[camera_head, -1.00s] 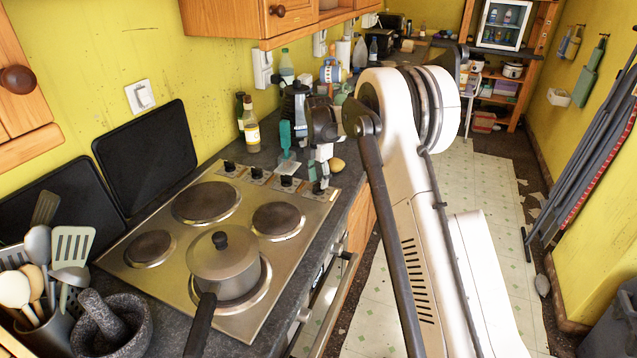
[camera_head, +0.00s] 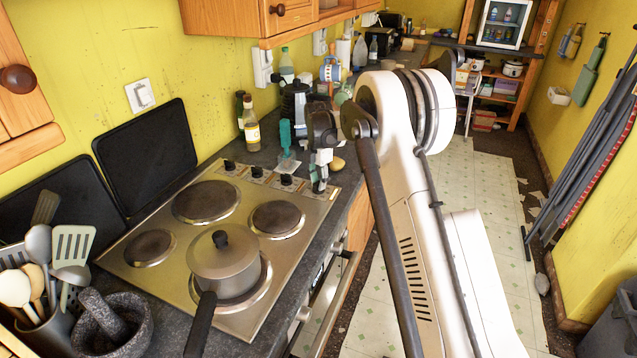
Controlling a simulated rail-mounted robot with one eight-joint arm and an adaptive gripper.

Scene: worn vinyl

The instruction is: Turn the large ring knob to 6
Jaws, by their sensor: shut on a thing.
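A row of dark control knobs runs along the right side of the steel hob (camera_head: 145,272). The fingers and my wrist hide most of that knob. Its pointer and any number marks are too small to read, so I cannot tell its setting.
A lidded pot (camera_head: 224,265) stands on the front right ring, its handle toward me. The other rings are bare. Bottles (camera_head: 250,125) and a teal-handled brush (camera_head: 285,133) stand behind the knobs. A yellow item (camera_head: 337,163) lies beside my gripper.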

